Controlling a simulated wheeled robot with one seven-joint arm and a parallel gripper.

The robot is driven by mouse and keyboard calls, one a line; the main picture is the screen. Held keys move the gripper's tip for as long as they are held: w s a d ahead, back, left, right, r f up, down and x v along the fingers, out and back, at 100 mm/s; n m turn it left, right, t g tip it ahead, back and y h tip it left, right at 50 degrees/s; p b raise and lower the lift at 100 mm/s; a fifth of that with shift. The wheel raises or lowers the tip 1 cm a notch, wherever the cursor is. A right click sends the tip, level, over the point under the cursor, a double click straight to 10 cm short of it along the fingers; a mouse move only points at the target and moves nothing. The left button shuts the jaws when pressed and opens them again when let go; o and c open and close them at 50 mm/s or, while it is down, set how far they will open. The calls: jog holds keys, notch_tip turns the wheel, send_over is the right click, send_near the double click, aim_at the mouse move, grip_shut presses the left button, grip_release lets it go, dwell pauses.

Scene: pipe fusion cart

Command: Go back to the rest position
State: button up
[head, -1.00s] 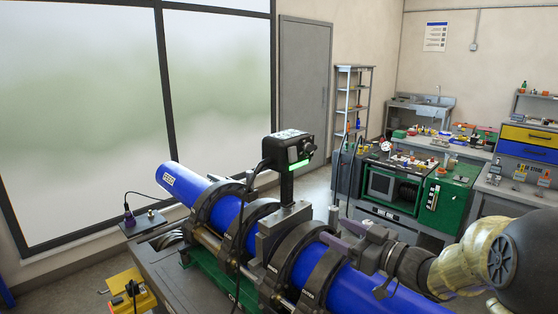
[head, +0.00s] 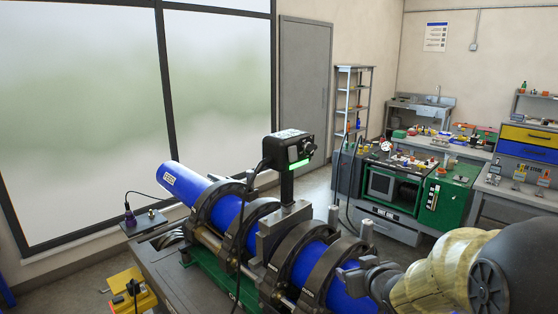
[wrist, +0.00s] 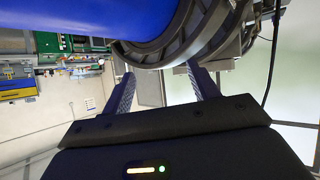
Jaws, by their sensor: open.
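My gripper (head: 362,275) is at the lower right of the head view, beside the right end of the pipe fusion machine. In the wrist view my gripper (wrist: 160,88) shows two dark fingers spread apart with nothing between them. The blue pipe (head: 205,188) lies clamped in the machine's dark ring clamps (head: 322,268). In the wrist view the blue pipe (wrist: 75,20) and a ring clamp (wrist: 185,45) appear beyond the fingertips. I cannot tell from the head view how close the fingers are to the clamp.
A black control box (head: 288,148) with a green light stands on a post above the machine. A yellow block (head: 132,290) sits at lower left. A green workbench (head: 450,200) and a grey shelf (head: 353,100) stand behind. Open floor (head: 318,185) lies between machine and benches.

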jog(key=s+a+f+m+g, duration=0.1)
jog(key=s+f+g, duration=0.3)
jog(key=s, duration=0.5)
jog(key=s+a+f+m+g+h, duration=0.1)
jog(key=s+a+f+g, duration=0.1)
jog(key=s+f+g, duration=0.3)
jog(key=s+f, duration=0.1)
jog(key=s, duration=0.2)
jog(key=shift+s+m+h, duration=0.3)
jog(key=shift+s, duration=0.1)
